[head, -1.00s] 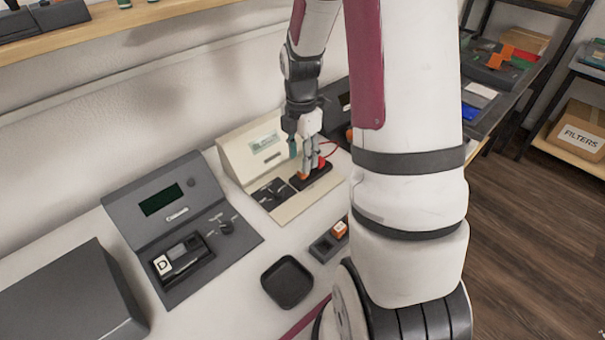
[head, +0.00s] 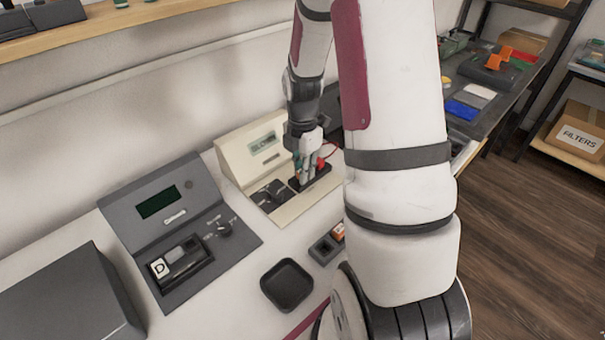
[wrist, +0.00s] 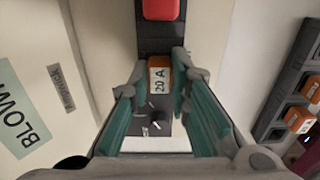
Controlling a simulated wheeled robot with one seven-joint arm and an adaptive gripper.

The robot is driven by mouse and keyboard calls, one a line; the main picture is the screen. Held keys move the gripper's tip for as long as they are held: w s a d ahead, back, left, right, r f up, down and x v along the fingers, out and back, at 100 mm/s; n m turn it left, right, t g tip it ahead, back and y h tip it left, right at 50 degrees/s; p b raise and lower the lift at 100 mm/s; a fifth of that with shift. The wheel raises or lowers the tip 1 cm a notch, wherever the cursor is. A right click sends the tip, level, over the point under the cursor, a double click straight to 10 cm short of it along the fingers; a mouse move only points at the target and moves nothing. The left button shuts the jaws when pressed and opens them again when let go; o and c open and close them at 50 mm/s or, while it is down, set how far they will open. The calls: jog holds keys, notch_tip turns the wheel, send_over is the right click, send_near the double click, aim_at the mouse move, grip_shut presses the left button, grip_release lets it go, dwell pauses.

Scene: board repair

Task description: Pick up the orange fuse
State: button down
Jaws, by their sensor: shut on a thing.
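The orange fuse (wrist: 159,78), with a white "20 A" label, is between my gripper's fingertips in the wrist view. My gripper (wrist: 163,80) is shut on it, with one teal-padded finger on each side. The fuse is over a dark holder strip (wrist: 153,46); I cannot tell whether it is seated or lifted clear. In the head view my gripper (head: 306,172) is down at the cream panel (head: 234,160), and its fingers hide the fuse.
A red block (wrist: 160,9) is on the same strip, close beyond the fuse. A dark rack (wrist: 288,105) at the right holds more orange fuses (wrist: 299,119). In the head view, an empty black tray (head: 287,285) and a grey panel (head: 150,222) with a "D" block are nearer.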

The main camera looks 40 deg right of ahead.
notch_tip(320, 180, up, 10)
jog(key=p, duration=0.1)
jog(key=shift+p, duration=0.3)
dwell(0.4)
